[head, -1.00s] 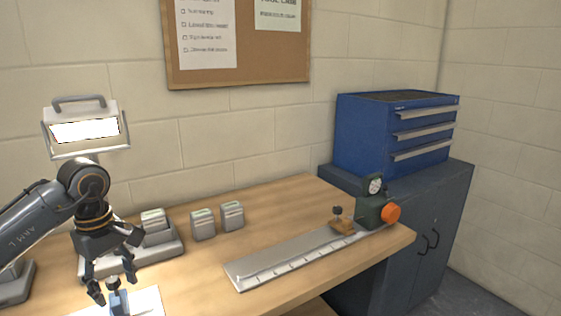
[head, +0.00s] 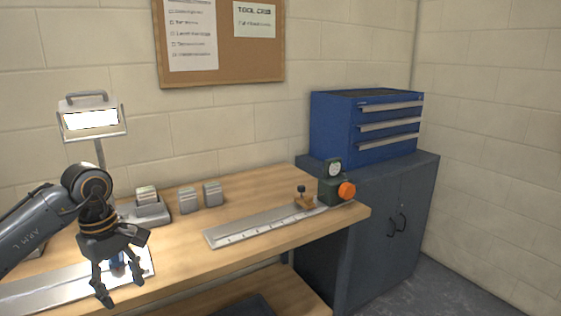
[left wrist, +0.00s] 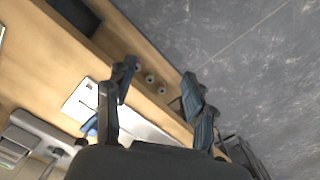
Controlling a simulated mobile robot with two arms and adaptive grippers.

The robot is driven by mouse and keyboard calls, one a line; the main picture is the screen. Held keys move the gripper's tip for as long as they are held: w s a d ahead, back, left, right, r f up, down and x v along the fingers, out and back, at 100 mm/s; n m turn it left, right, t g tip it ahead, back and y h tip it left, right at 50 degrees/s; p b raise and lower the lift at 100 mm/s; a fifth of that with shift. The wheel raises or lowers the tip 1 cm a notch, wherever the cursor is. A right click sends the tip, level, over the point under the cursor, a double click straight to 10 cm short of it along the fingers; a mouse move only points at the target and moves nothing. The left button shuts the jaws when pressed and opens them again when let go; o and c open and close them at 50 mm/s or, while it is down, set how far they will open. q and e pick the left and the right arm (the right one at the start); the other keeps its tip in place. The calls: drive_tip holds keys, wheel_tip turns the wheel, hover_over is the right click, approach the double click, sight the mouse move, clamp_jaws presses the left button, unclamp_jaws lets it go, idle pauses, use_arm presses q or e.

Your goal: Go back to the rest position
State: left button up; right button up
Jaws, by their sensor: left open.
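My left gripper (head: 122,292) is open, with its fingers pointing down, at the front left of the wooden bench (head: 262,188). Nothing shows between its fingers. In the left wrist view my left gripper (left wrist: 158,88) is also open and empty, with bench edge and grey floor beyond it. A small blue thing (head: 117,268) is partly hidden behind the gripper in the head view, on a pale plate (head: 50,288). A blue thing (left wrist: 90,126) also shows in the left wrist view, apart from the fingers. My right gripper is in neither view.
A long metal rail (head: 250,226) leads to a green device with an orange knob (head: 346,190). Grey boxes (head: 188,200) and a lamp (head: 92,120) stand at the back. A blue drawer chest (head: 340,128) sits on a dark cabinet (head: 370,245). Floor shows at the right.

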use_arm(q)
drive_tip(key=w+d+f+n+t+h, duration=0.1)
drive_tip(key=w+d+f+n+h, duration=0.2)
drive_tip(key=d+f+n+h, duration=0.55)
drive_tip(key=w+d+f+n+h, duration=0.3)
drive_tip(key=d+f+h, duration=0.15)
drive_tip(key=d, duration=0.65)
drive_tip(key=w+a+f+n+t+y, duration=0.1)
drive_tip(key=a+f+n+t+y, duration=0.15)
drive_tip(key=f+n+t, duration=0.6)
drive_tip(key=w+a+f+n+t+y, duration=0.1)
drive_tip(key=a+f+n+t, duration=0.2)
drive_tip(key=f+n, duration=1)
drive_tip(key=s+a+f+n+g+y, duration=0.2)
drive_tip(key=s+a+f+n+y, duration=0.2)
drive_tip(key=s+f+n, duration=0.55)
drive_tip(key=s+a+f+n+g+y, duration=0.2)
drive_tip(key=s+a+f+n+y, duration=0.3)
drive_tip(key=s+f, duration=0.65)
drive_tip(key=s+d+f+n+g, duration=0.1)
drive_tip(key=s+f+n+g, duration=0.2)
drive_tip(key=s, duration=1.2)
drive_tip(key=s+d+f+n+g+y, duration=0.1)
drive_tip(key=s+f+n+g, duration=0.3)
drive_tip(key=s+f, duration=0.5)
drive_tip(key=s+n, duration=0.2)
drive_tip(key=s, duration=0.5)
drive_tip(key=shift+s+d+f+n+p, duration=0.15)
drive_tip(key=shift+d+n+p, duration=0.1)
drive_tip(key=shift+n+p, duration=0.15)
